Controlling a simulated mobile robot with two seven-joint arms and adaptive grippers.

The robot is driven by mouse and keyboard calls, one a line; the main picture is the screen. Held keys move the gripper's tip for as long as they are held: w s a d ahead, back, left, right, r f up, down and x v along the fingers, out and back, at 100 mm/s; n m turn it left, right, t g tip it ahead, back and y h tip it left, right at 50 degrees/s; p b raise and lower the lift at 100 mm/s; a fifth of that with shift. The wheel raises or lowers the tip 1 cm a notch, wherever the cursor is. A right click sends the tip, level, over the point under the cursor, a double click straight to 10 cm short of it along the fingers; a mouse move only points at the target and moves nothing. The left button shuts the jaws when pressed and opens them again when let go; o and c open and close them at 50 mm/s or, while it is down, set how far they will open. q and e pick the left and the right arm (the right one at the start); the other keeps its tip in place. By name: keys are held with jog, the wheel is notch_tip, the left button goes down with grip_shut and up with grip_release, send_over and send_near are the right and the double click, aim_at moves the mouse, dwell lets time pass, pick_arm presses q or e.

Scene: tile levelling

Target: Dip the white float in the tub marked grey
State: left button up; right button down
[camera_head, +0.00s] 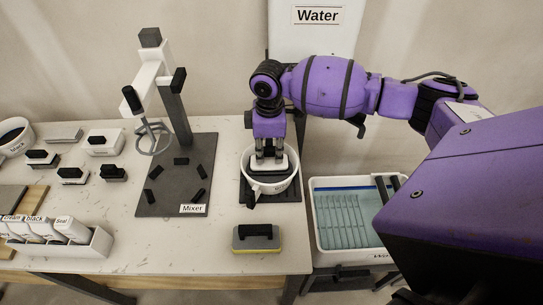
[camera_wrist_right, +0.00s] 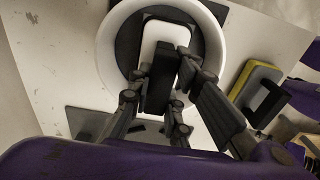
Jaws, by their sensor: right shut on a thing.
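My right gripper (camera_head: 268,155) is shut on the black handle of the white float (camera_head: 272,172). It holds the float within the round white tub (camera_head: 256,183), whose small label is hard to read. In the right wrist view the float's pale body (camera_wrist_right: 165,30) shows inside the tub's thick white rim (camera_wrist_right: 120,22), with the gripper fingers (camera_wrist_right: 160,80) around the handle. I cannot tell whether the float touches the tub's contents. My left gripper is not in view.
The mixer stand (camera_head: 175,192) is left of the tub. A yellow-edged float (camera_head: 257,238) lies in front. Several small floats (camera_head: 104,145) and a tub marked black (camera_head: 14,140) are farther left. A water tray (camera_head: 318,220) stands right of the table, below the Water tank (camera_head: 312,42).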

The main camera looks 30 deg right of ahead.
notch_tip(320, 180, up, 4)
jog(key=shift+w+f+p, duration=0.1)
jog(key=shift+p, duration=0.5)
notch_tip(320, 180, up, 2)
jog(key=shift+r, duration=0.1)
notch_tip(320, 180, up, 2)
jog(key=shift+r, duration=0.15)
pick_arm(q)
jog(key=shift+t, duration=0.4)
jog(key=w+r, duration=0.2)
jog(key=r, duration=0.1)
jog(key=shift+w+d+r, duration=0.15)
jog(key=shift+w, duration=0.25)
pick_arm(e)
jog(key=shift+r, duration=0.35)
